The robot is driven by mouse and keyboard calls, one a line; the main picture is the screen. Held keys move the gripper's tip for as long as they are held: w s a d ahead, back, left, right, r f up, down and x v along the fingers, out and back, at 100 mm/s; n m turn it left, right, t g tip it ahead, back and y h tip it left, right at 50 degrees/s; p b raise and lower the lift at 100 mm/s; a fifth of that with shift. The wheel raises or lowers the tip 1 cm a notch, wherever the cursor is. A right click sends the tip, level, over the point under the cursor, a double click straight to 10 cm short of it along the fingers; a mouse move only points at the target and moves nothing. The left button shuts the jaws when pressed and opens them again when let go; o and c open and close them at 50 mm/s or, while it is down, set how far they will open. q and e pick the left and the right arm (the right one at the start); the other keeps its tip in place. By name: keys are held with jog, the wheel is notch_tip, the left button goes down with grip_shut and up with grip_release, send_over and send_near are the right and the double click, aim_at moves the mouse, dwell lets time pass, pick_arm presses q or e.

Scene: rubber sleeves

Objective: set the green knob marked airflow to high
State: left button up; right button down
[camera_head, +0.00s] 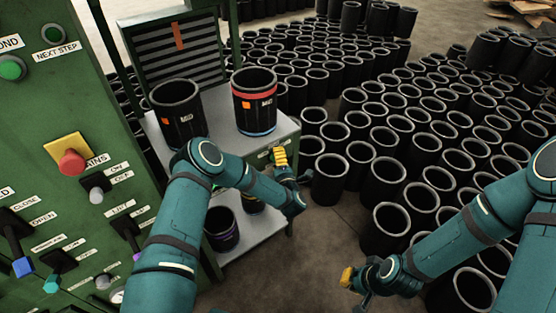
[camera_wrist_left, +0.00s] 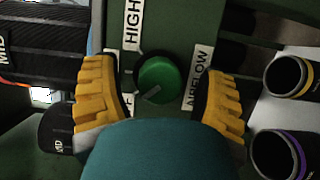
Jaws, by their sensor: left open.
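The green knob (camera_wrist_left: 160,80) shows in the left wrist view on a dark green panel. Its pale pointer line points to the lower left, toward a label (camera_wrist_left: 127,103) mostly hidden by a finger. The HIGH label (camera_wrist_left: 132,25) is at its upper left and the AIRFLOW label (camera_wrist_left: 197,78) at its right. My left gripper (camera_wrist_left: 158,72) is open, its yellow fingers on either side of the knob with gaps. In the head view my left gripper (camera_head: 281,160) is at the shelf's front edge and the knob cannot be made out. My right gripper (camera_head: 350,281) hangs clear; its opening is unclear.
Two black MID sleeves (camera_head: 254,100) (camera_head: 178,112) stand on the grey shelf top (camera_head: 212,148). More sleeves, one purple-banded (camera_head: 221,228), stand on the lower shelf. A green control panel (camera_head: 100,135) with several controls is at left. Many black sleeves (camera_head: 388,225) crowd the floor at right.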

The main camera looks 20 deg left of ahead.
pick_arm(q)
jog(key=c, duration=1.2)
jog(key=shift+r+m, duration=0.1)
jog(key=shift+m, duration=0.2)
jog(key=m+g+p, duration=0.1)
jog(key=m+p, duration=0.1)
jog(key=m, duration=0.1)
jog(key=shift+r+g, duration=0.15)
jog(key=shift+g, duration=0.25)
jog(key=m+g+p, duration=0.1)
jog(key=m, duration=0.2)
jog(key=shift+g+p, duration=0.35)
jog(key=shift+g, duration=0.05)
jog(key=m+g, duration=0.2)
jog(key=m, duration=0.1)
jog(key=shift+m+y, duration=0.3)
jog(key=shift+y, duration=0.1)
jog(key=shift+m+g+y, duration=0.6)
jog(key=shift+m+g, duration=0.3)
jog(key=shift+m, duration=0.6)
jog(key=shift+f, duration=0.2)
